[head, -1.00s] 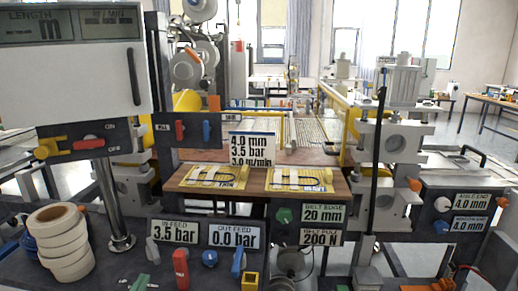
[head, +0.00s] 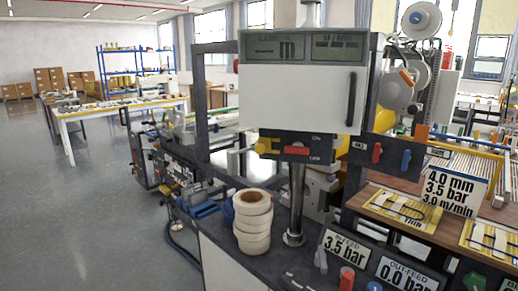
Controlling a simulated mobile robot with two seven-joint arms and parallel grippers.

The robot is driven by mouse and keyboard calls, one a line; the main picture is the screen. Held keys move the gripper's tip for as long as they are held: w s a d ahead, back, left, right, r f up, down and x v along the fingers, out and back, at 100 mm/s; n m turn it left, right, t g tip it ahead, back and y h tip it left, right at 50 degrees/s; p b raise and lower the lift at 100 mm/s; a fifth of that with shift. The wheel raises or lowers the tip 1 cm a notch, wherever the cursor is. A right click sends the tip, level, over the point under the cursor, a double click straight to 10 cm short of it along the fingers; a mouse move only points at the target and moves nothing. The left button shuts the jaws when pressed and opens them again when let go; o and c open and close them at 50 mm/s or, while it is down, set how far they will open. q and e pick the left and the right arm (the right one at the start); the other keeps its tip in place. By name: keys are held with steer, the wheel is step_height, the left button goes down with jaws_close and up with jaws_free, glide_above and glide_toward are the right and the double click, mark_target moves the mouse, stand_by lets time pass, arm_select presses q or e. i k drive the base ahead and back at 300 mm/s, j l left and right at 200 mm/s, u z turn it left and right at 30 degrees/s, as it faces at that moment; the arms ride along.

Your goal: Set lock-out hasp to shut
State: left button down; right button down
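A grey control box (head: 293,145) hangs below the white cabinet with the display, on a metal post. A red handle (head: 296,150) lies about level on its front, beside small ON and OFF style labels. A yellow part (head: 267,146), which looks like the lock-out hasp, sits at the box's left end. It is too small to tell whether it is open or shut. Neither of my grippers is in view.
A white cabinet (head: 300,98) with a black handle stands above the box. A stack of cream tape rolls (head: 253,222) stands on the dark bench below. Right are a pressure sign (head: 347,249) and several knobs. Open floor (head: 90,210) lies to the left.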

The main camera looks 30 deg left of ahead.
mark_target(264, 145)
steer(key=u, duration=1)
